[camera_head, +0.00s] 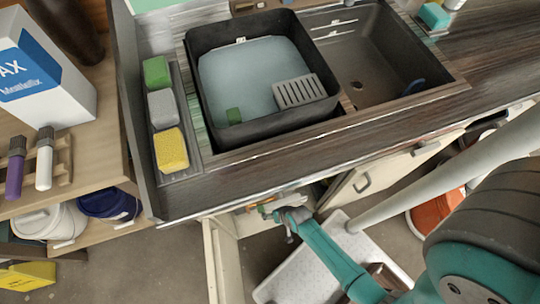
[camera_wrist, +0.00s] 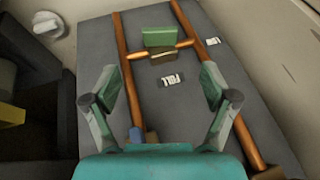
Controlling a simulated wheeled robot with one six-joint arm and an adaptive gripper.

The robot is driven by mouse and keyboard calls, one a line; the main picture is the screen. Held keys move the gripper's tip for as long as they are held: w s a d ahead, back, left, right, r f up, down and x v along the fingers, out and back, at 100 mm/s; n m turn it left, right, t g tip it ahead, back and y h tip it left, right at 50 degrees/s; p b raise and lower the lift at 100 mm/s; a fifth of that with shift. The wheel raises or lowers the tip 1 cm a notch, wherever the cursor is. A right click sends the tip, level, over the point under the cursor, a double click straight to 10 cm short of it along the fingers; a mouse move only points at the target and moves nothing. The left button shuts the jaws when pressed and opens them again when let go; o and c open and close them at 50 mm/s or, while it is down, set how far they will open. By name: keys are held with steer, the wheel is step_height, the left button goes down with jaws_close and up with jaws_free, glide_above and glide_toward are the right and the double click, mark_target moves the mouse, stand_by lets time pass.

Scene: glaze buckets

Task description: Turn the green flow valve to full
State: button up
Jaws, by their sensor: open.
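In the wrist view, a green block (camera_wrist: 158,37), which looks like the flow valve's handle, sits at a copper cross pipe (camera_wrist: 136,54) on a grey panel (camera_wrist: 80,60). Its long side runs roughly along that pipe. A small label reading FULL (camera_wrist: 172,82) lies below it, and a second label (camera_wrist: 213,41), too small to read, is to its right. My gripper (camera_wrist: 160,90) is open and empty. Its fingers are spread on either side, nearer the camera than the handle and apart from it. In the head view my gripper (camera_head: 290,214) is at the counter's front edge, its fingertips partly hidden.
Two long copper pipes (camera_wrist: 122,40) flank the handle. A blue piece (camera_wrist: 136,134) is at the left pipe's lower end. In the head view, the counter (camera_head: 240,172) overhangs an open cabinet door (camera_head: 221,262). A white perforated board (camera_head: 300,272) lies below my arm.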

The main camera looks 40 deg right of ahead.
mark_target(263, 208)
steer(key=shift+x, duration=5.35)
steer(key=c, duration=1.2)
